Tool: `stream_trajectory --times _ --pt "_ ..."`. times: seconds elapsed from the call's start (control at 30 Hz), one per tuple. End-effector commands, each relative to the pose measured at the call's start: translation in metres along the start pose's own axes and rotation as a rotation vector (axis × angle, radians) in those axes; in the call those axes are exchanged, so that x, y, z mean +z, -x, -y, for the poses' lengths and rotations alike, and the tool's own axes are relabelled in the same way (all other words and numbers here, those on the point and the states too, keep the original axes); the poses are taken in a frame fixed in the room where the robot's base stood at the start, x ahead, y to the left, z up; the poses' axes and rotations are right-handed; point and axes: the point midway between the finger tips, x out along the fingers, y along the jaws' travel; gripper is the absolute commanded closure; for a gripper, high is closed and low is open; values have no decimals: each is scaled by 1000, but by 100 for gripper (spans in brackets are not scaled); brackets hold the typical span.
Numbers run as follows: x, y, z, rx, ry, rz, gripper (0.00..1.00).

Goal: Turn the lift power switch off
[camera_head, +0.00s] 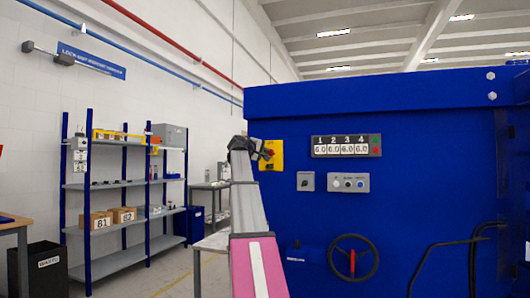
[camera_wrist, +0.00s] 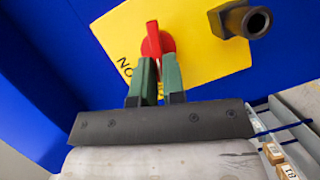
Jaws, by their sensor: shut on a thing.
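The lift power switch is a red rotary handle (camera_wrist: 155,40) on a yellow plate (camera_wrist: 202,60), fixed to the blue machine. In the wrist view, my gripper (camera_wrist: 159,62) has its two green fingers closed on the lower part of the red handle. In the head view, the yellow plate (camera_head: 274,154) sits at the left of the machine's front. My gripper (camera_head: 252,148) reaches it there and covers part of the handle.
The blue machine (camera_head: 420,120) fills the right side, with a counter panel (camera_head: 346,145), a small knob box (camera_head: 306,181), a button box (camera_head: 349,183) and a handwheel (camera_head: 353,257). A dark fitting (camera_wrist: 247,20) juts out beside the handle. Shelves (camera_head: 120,184) stand at left.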

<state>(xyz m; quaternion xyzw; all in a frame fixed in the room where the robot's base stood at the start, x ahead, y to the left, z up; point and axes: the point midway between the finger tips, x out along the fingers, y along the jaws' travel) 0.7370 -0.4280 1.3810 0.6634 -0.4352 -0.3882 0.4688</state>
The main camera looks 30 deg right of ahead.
Motion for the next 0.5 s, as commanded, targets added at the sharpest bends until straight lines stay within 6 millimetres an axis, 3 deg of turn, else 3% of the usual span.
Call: stream_trajectory --times 0.5 --pt "1 0 7 102 250 -1 100"
